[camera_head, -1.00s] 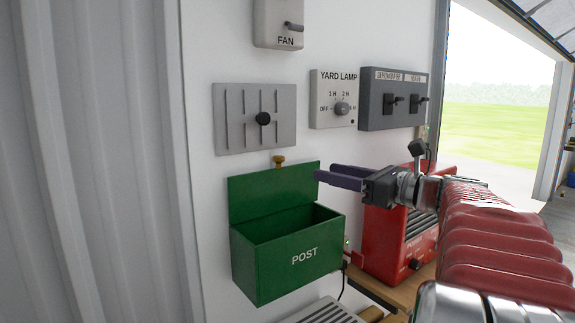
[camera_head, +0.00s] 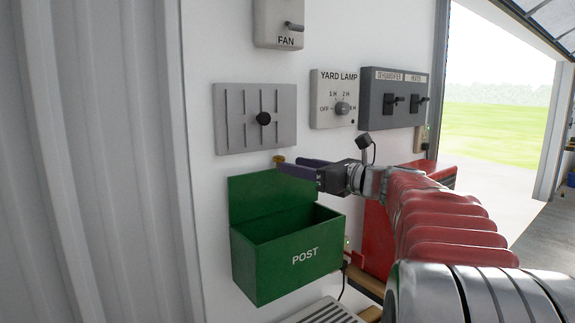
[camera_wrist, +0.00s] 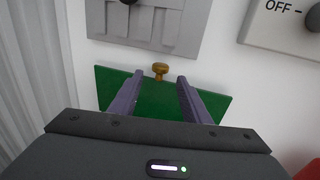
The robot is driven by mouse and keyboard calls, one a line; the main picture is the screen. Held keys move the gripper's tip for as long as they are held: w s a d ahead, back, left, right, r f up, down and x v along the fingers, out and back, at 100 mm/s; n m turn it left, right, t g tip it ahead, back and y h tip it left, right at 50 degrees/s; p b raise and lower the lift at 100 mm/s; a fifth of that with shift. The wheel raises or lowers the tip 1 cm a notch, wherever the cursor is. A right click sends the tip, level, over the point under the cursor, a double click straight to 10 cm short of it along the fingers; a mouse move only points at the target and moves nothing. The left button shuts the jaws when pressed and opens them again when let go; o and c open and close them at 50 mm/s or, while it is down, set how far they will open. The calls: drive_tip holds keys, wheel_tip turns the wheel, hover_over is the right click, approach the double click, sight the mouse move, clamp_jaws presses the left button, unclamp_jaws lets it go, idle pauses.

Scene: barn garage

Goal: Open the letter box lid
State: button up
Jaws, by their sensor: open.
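The green letter box (camera_head: 288,262), marked POST, is fixed to the white wall. Its lid (camera_head: 250,196) stands upright against the wall, and the box's top is open. In the wrist view the lid (camera_wrist: 150,100) lies beyond and between my fingers. A brass knob (camera_head: 278,159) is just above the lid's top edge; it also shows in the wrist view (camera_wrist: 160,70). My gripper (camera_head: 292,168) is open and empty, in front of the lid's upper right part. Its two purple fingers (camera_wrist: 158,92) point toward the wall, with the knob past their tips. I cannot tell whether they touch the lid.
Above the letter box are a grey slotted plate with a black knob (camera_head: 263,118), a yard lamp dial (camera_head: 341,108) and a dark switch box (camera_head: 393,99). A red unit (camera_head: 376,235) is at the right, partly behind my arm. Open floor lies past the doorway.

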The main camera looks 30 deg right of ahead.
sight(278, 185)
drive_tip(key=x, duration=0.3)
drive_tip(key=shift+w+a, duration=0.1)
drive_tip(key=shift+w, duration=0.15)
drive_tip(key=shift+c, duration=0.4)
clamp_jaws()
